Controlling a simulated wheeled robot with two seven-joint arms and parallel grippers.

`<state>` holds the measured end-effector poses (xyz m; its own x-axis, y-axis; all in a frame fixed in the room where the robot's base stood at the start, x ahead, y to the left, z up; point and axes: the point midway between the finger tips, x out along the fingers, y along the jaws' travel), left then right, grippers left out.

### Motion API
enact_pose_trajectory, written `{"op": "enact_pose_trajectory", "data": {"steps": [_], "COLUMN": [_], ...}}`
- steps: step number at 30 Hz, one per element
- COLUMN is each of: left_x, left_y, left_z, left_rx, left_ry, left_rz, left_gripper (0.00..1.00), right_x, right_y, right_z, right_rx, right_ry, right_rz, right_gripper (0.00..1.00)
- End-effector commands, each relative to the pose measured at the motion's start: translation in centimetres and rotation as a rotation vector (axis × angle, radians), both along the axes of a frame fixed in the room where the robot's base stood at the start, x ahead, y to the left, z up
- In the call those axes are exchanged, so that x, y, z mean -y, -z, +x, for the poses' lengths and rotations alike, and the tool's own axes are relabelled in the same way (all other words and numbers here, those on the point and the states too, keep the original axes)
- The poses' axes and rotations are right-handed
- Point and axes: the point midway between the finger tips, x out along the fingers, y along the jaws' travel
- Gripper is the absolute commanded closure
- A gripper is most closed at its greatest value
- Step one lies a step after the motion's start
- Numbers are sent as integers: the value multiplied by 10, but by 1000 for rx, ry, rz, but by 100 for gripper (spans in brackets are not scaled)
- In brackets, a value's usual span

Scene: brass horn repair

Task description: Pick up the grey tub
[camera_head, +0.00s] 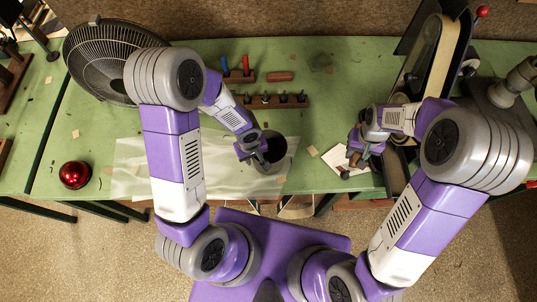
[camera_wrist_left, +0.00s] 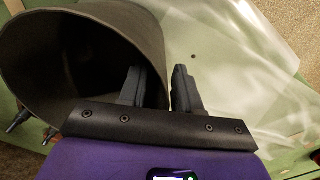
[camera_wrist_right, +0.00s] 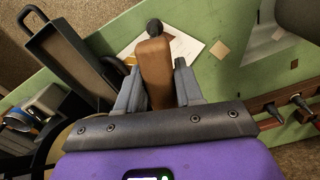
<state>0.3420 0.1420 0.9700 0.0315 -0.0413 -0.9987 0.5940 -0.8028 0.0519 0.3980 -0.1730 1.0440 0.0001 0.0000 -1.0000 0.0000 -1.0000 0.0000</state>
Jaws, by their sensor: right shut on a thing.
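The grey tub (camera_head: 276,150) stands upright on the green bench, near its front edge, partly covered by my left gripper (camera_head: 262,162). In the left wrist view the tub (camera_wrist_left: 95,35) fills the upper left, with its mouth facing the camera. My left gripper (camera_wrist_left: 158,88) is open, one finger inside the tub and the other outside, with the tub's wall between them. I cannot tell whether either finger touches the wall. My right gripper (camera_wrist_right: 150,90) is shut on a brown wooden block-like tool (camera_wrist_right: 155,65) with a dark round end.
A translucent sheet (camera_head: 140,170) lies on the bench around the tub. A rack with several small tools (camera_head: 270,101) stands behind it. A red dome (camera_head: 75,175) is at the left, a black fan (camera_head: 95,60) at the back left. A belt machine (camera_head: 425,55) stands at the right.

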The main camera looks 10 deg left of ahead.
Motion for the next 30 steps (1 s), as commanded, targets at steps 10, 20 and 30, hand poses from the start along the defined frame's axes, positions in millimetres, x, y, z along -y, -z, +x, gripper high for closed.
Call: {"op": "enact_pose_trajectory", "data": {"steps": [10, 20, 30], "left_x": [0, 0, 0], "left_y": [0, -1, -53], "left_z": [0, 0, 1], "left_rx": [0, 1, 6], "left_ry": [1, 1, -2], "left_rz": [0, -1, -2], "left_gripper": [100, 100, 100], "right_x": [0, 0, 0], "right_y": [0, 0, -12], "right_z": [0, 0, 0], "right_rx": [0, 0, 1], "right_ry": [0, 0, 0], "right_rz": [0, 0, 0], "right_gripper": [94, 94, 94]}}
